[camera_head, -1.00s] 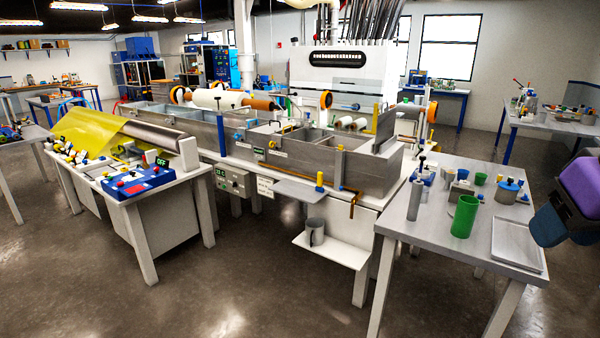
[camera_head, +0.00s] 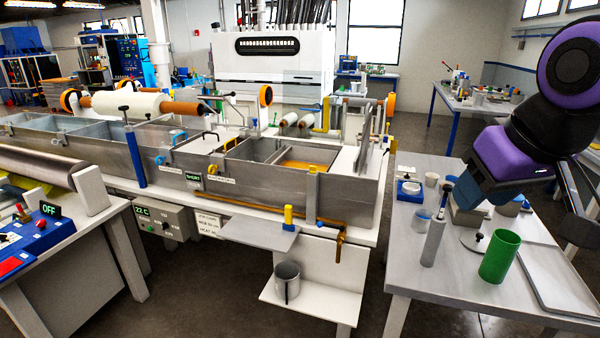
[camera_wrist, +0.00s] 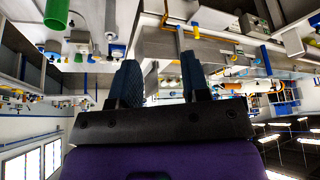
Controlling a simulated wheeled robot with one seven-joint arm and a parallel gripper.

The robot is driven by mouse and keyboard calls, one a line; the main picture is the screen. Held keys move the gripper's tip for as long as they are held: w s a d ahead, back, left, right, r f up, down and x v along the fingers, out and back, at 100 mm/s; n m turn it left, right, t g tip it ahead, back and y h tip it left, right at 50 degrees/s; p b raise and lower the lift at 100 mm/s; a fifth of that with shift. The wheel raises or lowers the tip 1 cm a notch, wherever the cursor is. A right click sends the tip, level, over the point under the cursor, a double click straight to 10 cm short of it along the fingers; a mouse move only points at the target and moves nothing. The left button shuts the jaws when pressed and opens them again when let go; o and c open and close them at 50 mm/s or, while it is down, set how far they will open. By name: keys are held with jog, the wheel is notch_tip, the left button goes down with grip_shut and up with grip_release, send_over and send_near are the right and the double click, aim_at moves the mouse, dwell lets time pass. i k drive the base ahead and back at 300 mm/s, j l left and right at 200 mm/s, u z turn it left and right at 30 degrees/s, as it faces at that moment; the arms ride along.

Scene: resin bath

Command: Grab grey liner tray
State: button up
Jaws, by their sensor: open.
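A flat grey tray (camera_head: 562,280) with a low rim lies on the right-hand table in the head view, right of a green cup (camera_head: 500,256). It looks empty. My gripper (camera_head: 470,190) hangs above the same table, behind and left of the tray, with its blue fingers pointing down and left. In the wrist view my gripper (camera_wrist: 158,62) has its two fingers apart, with nothing between them. I cannot make out the tray clearly in the wrist view.
A grey bottle (camera_head: 433,242) stands left of the green cup. Small cups and a grey block (camera_head: 467,215) crowd the table behind. A long metal bath (camera_head: 255,190) fills the middle. A grey mug (camera_head: 287,283) stands on a low white shelf (camera_head: 312,300). Floor shows between bath and table.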

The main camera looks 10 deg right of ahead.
aim_at(300, 156)
jog(key=i+j+z, duration=0.1)
jog(key=i+j, duration=1.1)
jog(key=j, duration=0.15)
jog(key=i+j+z, duration=0.15)
jog(key=i+j, duration=0.45)
jog(key=j, duration=0.1)
